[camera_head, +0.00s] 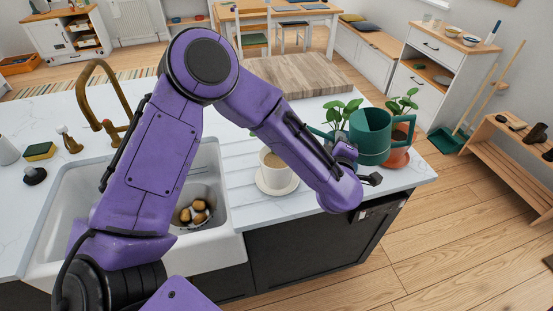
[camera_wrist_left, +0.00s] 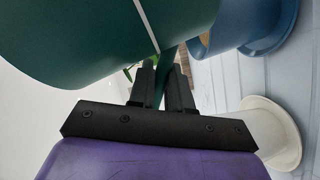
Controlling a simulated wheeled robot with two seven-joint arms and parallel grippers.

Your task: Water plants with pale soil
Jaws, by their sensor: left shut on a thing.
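A dark green watering can (camera_head: 371,135) is held over the right end of the white counter. My left gripper (camera_head: 350,165) is shut on its handle. In the left wrist view the fingers (camera_wrist_left: 163,88) close around a thin green handle below the can body (camera_wrist_left: 100,35). One leafy plant (camera_head: 343,112) is behind the can on the left; its pot is mostly hidden. Another plant (camera_head: 403,102) stands right of it, with a terracotta pot (camera_head: 398,157) partly covered by the can. A blue pot (camera_wrist_left: 225,25) shows in the left wrist view. Soil colour is not clear in either pot.
The sink (camera_head: 80,225) with several brown-and-white items and a brass tap (camera_head: 102,95) is left. A wooden board (camera_head: 300,74) lies behind. The counter's right edge is close to the terracotta pot.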

